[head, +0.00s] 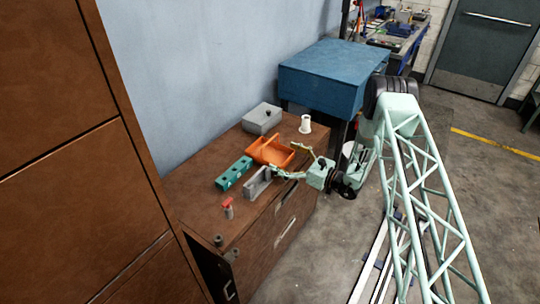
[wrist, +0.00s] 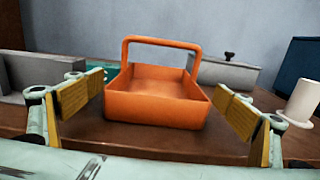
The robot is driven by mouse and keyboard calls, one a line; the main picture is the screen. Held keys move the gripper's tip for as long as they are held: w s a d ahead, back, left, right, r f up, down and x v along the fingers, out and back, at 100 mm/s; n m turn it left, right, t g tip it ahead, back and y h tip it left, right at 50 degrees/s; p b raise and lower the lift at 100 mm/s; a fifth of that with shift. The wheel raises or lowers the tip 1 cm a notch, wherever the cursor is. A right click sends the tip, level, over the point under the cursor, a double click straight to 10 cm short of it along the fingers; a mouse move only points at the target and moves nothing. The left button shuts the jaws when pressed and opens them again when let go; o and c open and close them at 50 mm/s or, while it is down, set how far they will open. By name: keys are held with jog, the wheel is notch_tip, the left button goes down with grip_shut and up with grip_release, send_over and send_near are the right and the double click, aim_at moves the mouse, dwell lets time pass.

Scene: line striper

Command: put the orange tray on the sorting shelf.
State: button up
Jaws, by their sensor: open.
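The orange tray (head: 272,151) stands on the brown wooden cabinet top, with a raised handle over its far end. In the wrist view the orange tray (wrist: 155,106) sits upright straight ahead. My gripper (head: 290,162) is at the front edge of the cabinet top, facing the tray. In the wrist view my gripper (wrist: 163,105) is open, with one yellow-padded finger to the left of the tray and one to the right. Both pads appear apart from the tray. I cannot identify the sorting shelf for certain.
A teal block with holes (head: 233,173) and a grey bracket (head: 257,183) stand left of the tray. A grey lidded box (head: 262,118) is behind it, a white spool (head: 306,124) to the right. A red-topped item (head: 228,208) is nearer. A tall brown cabinet (head: 70,150) rises at left.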

aim_at(272, 158)
jog(key=shift+b+x, duration=0.4)
jog(key=shift+x, duration=2.15)
jog(key=shift+a, duration=0.1)
jog(key=shift+c, duration=0.9)
jog(key=c, duration=0.8)
jog(key=shift+c, duration=0.2)
notch_tip(272, 158, up, 10)
jog(key=p, duration=0.1)
